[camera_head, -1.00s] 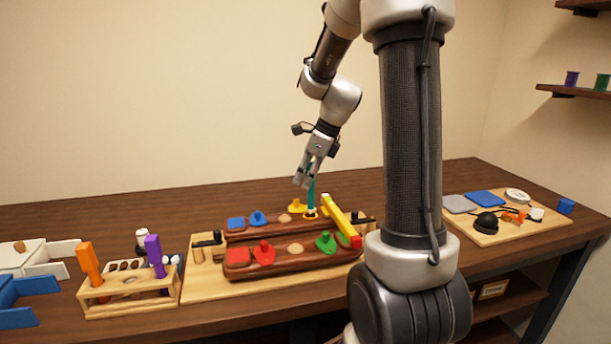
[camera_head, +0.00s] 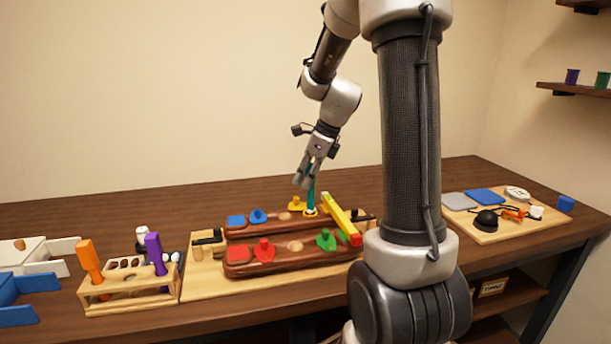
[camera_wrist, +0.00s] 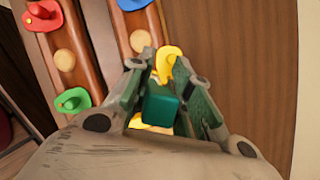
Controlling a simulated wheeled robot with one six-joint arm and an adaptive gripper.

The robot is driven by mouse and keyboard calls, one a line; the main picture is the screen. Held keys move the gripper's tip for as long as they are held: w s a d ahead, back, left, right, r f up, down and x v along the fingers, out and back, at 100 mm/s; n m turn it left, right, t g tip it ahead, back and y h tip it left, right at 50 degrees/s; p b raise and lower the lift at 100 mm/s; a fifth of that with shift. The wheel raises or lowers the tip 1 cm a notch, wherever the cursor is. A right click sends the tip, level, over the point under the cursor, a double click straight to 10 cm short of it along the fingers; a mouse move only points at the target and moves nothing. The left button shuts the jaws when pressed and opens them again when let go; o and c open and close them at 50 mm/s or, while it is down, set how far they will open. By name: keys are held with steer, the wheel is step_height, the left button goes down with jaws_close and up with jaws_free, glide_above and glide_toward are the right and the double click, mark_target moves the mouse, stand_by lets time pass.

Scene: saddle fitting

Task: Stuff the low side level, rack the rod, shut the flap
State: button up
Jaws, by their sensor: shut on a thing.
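My gripper (camera_head: 306,180) is above the far wooden bar of the saddle and is shut on a teal rod (camera_head: 311,190). The rod stands about upright, its lower end at a yellow collar (camera_head: 311,212) on the far bar; I cannot tell how deep it sits. In the wrist view the rod's teal top (camera_wrist: 160,108) is between the fingers. A yellow knobbed flap (camera_head: 297,204) lies just left of the rod. A blue flap (camera_head: 258,216) is further left; red (camera_head: 264,250) and green (camera_head: 326,241) knobbed flaps are on the near bar. A rack (camera_head: 130,298) holds orange (camera_head: 89,260) and purple (camera_head: 154,250) rods.
A yellow bar with a red end (camera_head: 340,218) lies across the right part of the saddle, close to my gripper. White (camera_head: 45,252) and blue (camera_head: 35,283) trays are far left. A board (camera_head: 505,232) with pads and small parts is at right. The table behind the saddle is clear.

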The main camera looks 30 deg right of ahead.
steer(key=shift+f, duration=1.35)
stand_by(0.6)
step_height(320, 180, up, 8)
stand_by(0.9)
stand_by(1.8)
